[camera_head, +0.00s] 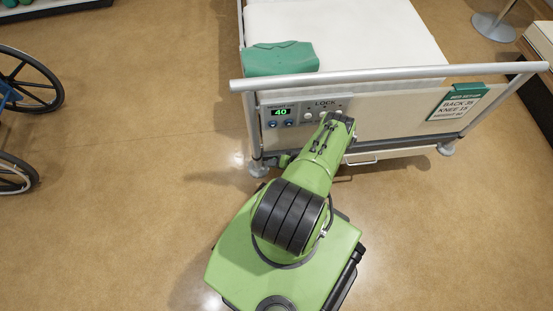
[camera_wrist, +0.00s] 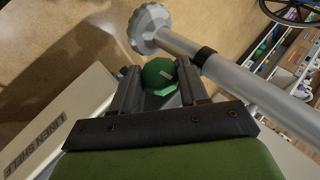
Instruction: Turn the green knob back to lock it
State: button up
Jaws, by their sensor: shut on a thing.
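The green knob (camera_wrist: 157,77) sits between the two fingertips of my gripper (camera_wrist: 158,84) in the wrist view. A pale pointer mark shows on the knob's face. My gripper is shut on the knob, one finger on each side. In the head view my arm covers the knob and the fingertips. The control panel (camera_head: 292,115) on the bed's end board carries the word LOCK, a display reading 40, and several pale and blue knobs or buttons left of my arm.
A metal rail (camera_head: 400,75) crosses above the end board; in the wrist view it passes close to my fingers. A sign (camera_head: 457,102) hangs at the right. A green folded cloth (camera_head: 280,58) lies on the bed. A wheelchair (camera_head: 25,95) stands left; floor between is clear.

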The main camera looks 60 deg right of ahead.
jog(key=shift+s+d+f+t+y, duration=0.1)
jog(key=shift+s+f+t+y, duration=0.05)
jog(key=shift+t+y, duration=0.15)
dwell(0.4)
jog(key=o, duration=1)
jog(key=shift+o, duration=0.2)
jog(key=p+v, duration=0.5)
jog(key=v, duration=1)
jog(key=shift+s+d, duration=0.2)
jog(key=shift+s, duration=0.2)
